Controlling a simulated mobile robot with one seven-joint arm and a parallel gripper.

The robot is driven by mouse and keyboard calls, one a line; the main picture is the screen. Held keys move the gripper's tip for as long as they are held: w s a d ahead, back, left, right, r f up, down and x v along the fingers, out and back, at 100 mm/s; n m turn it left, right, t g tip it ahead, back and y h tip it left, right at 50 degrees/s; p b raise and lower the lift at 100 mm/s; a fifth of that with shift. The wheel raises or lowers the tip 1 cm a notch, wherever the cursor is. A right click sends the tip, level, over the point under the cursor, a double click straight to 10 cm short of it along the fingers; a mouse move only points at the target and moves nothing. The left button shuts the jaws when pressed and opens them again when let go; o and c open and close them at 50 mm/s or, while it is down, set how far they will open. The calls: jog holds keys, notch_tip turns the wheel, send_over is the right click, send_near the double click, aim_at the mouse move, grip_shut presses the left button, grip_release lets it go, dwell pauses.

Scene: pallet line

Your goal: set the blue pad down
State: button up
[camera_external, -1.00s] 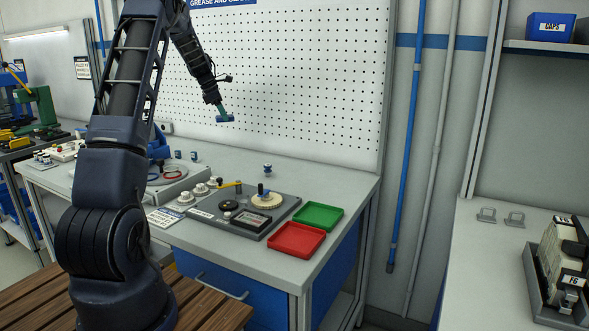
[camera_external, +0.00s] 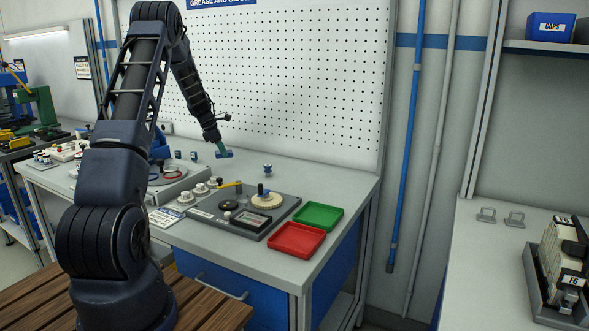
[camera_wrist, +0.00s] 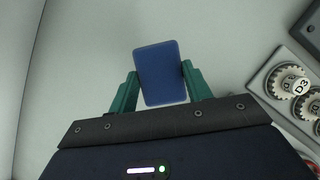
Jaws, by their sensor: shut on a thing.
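The blue pad (camera_wrist: 161,73) is a flat rounded block between the two green fingers of my gripper (camera_wrist: 158,84) in the wrist view. My gripper is shut on it, one finger at each side. In the external view my gripper (camera_external: 220,147) holds the blue pad (camera_external: 224,154) towards the back of the grey workbench (camera_external: 330,181), in front of the pegboard. The pad appears to be above the bench top; the exact gap cannot be told.
White knobs (camera_external: 201,189), one marked D3 in the wrist view (camera_wrist: 300,85), stand nearby. A grey fixture plate (camera_external: 279,211) holds a cream gear (camera_external: 267,200). A green tray (camera_external: 318,215) and a red tray (camera_external: 297,240) lie at the right. The bench back is mostly clear.

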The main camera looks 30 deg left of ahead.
aim_at(224, 167)
jog(key=shift+f, duration=2.25)
jog(key=shift+f, duration=0.15)
jog(key=o, duration=1)
jog(key=shift+c, duration=0.2)
